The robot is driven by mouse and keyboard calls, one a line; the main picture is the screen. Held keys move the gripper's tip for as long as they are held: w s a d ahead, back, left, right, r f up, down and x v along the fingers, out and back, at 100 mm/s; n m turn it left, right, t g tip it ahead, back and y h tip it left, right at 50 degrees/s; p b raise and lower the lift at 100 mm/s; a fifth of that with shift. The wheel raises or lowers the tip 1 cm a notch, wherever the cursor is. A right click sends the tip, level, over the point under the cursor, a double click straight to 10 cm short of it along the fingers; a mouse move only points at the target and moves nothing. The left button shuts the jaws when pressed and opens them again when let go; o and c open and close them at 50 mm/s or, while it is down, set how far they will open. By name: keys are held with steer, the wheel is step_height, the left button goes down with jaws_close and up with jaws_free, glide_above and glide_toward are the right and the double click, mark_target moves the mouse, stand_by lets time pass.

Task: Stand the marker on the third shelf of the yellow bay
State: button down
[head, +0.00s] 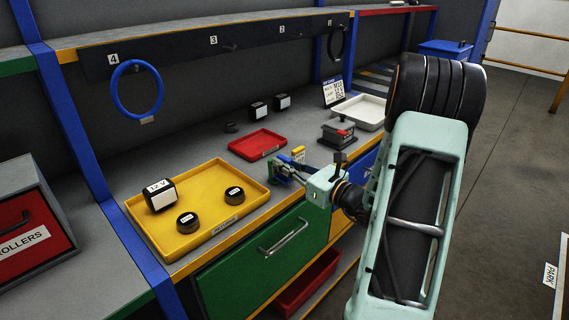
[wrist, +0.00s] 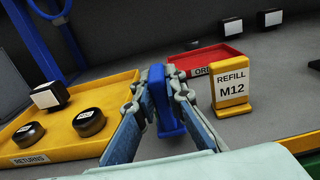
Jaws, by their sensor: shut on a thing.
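My gripper (head: 288,172) is over the front part of the yellow-edged counter. In the wrist view its fingers (wrist: 166,80) are closed on a blue upright block (wrist: 164,108), shaped like a marker; no label shows on it. I cannot tell whether its base touches the counter. A yellow marker (wrist: 231,88) with a white label reading REFILL M12 stands upright just right of the fingers, apart from them; it also shows in the head view (head: 298,153). The yellow bay has a yellow-edged upper shelf (head: 200,36) and a yellow-edged counter (head: 196,262). Which level is the third shelf is unclear.
A yellow RETURNS tray (head: 215,211) with a 12 V block and two dark discs is left of my gripper. A red tray (head: 257,144) lies behind. A blue ring (head: 137,89) hangs from hook 4. A green drawer (head: 262,248) and red bin (head: 308,283) are below.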

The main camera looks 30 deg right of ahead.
steer(key=shift+f, duration=0.4)
steer(key=c, duration=2)
jaws_free()
steer(key=shift+r, duration=0.1)
steer(key=shift+r, duration=0.15)
steer(key=shift+r+p, duration=0.3)
steer(key=b+v, duration=0.1)
steer(key=v, duration=1.1)
